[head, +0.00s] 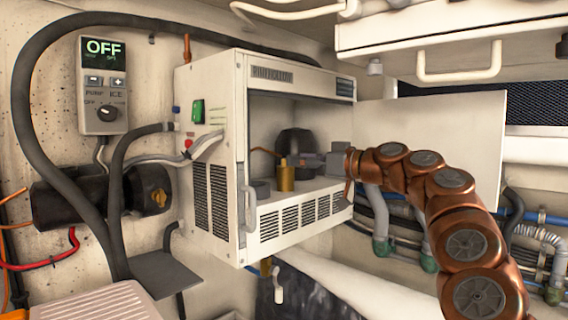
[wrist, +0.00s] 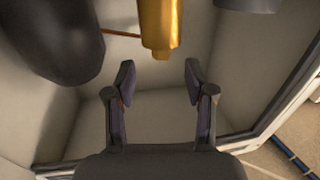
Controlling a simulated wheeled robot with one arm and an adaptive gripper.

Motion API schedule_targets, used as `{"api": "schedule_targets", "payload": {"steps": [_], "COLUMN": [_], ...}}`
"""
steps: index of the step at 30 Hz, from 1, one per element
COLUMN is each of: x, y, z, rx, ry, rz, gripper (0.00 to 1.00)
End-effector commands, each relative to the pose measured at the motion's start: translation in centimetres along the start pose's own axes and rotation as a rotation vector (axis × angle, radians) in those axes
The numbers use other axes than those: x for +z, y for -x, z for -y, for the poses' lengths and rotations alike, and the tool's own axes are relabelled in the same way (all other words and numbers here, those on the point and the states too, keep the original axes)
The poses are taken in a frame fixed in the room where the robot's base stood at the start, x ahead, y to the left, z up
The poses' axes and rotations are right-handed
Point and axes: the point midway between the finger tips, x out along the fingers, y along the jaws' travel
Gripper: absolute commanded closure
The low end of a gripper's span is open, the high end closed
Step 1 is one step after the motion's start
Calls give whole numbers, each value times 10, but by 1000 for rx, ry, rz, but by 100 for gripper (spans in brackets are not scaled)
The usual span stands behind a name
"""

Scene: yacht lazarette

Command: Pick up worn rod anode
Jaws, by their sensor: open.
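A brass-coloured cylinder (head: 286,176) stands upright inside the open white machine cabinet, with a narrower tip on top. In the wrist view the same cylinder (wrist: 160,22) hangs down from the top edge, its small tip towards my gripper. I cannot tell for certain whether the worn rod anode is this tip or part of the cylinder; no separate rod shows. My gripper (head: 318,163) reaches into the cabinet from the right. In the wrist view my gripper (wrist: 160,82) is open and empty, its fingers apart from the cylinder tip.
The cabinet (head: 228,120) encloses a dark rounded body (head: 295,143) behind the cylinder and a short grey cylinder (head: 260,188) to its left. A thin copper pipe (wrist: 120,33) runs beside the brass cylinder. A white panel (head: 430,140) stands right, behind my arm.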

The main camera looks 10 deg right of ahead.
Motion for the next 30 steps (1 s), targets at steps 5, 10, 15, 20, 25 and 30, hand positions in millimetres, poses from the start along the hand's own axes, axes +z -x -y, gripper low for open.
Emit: {"api": "schedule_targets", "payload": {"steps": [5, 10, 15, 20, 25, 30], "x": [-1, 2, 3, 4, 3, 3], "y": [-13, -38, -51, -52, -52, -52], "z": [1, 3, 3, 4, 4, 4], "rx": [1, -1, -1, -2, -2, -2], "ry": [-2, -1, -2, -2, -1, -1], "rz": [0, 3, 0, -1, -1, 0], "gripper": [46, 46, 46, 46, 59, 76]}}
